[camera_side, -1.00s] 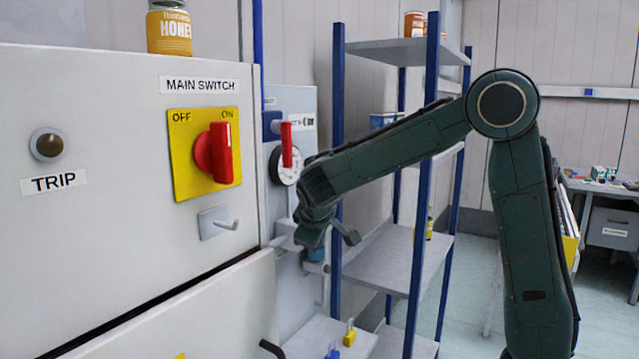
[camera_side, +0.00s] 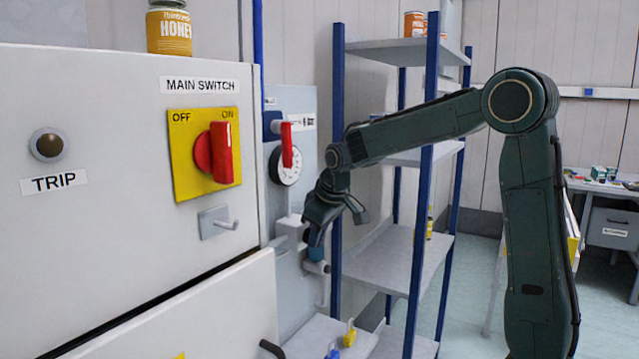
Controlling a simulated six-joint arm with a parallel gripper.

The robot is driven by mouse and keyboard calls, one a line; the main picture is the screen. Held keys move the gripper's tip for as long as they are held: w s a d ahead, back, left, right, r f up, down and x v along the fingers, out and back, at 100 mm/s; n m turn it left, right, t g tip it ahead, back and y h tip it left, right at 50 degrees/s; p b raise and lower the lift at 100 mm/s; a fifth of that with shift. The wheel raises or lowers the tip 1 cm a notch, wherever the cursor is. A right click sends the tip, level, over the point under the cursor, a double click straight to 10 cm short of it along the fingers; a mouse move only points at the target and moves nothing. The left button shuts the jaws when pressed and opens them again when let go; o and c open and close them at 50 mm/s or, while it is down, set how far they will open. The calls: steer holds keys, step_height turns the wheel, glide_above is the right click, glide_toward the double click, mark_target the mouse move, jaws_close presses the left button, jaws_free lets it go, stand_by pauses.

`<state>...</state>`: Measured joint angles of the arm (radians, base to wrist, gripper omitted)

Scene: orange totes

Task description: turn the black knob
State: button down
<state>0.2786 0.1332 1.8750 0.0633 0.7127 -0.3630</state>
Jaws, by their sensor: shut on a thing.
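My gripper (camera_side: 316,236) points down in front of the narrow grey panel (camera_side: 296,104), beside the big cabinet. Its jaws are shut on a small dark piece at the pipe fitting there, which fits the black knob. The jaws hide most of it, so its shape and turn angle cannot be told. A blue part (camera_side: 317,254) of the fitting shows just below the jaws.
The cabinet at left carries a red main switch (camera_side: 222,152) on a yellow plate and a small lever (camera_side: 226,224). A shelf rack with blue posts (camera_side: 337,130) stands close to the right of my gripper.

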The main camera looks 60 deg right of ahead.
steer(key=shift+w+r+y, duration=0.25)
steer(key=shift+y, duration=0.05)
stand_by(0.4)
steer(key=c, duration=1.4)
jaws_free()
steer(key=shift+c, duration=0.2)
steer(key=shift+f, duration=0.1)
steer(key=shift+s, duration=0.1)
steer(key=v, duration=1.3)
steer(key=shift+s+r, duration=0.2)
steer(key=shift+r, duration=0.15)
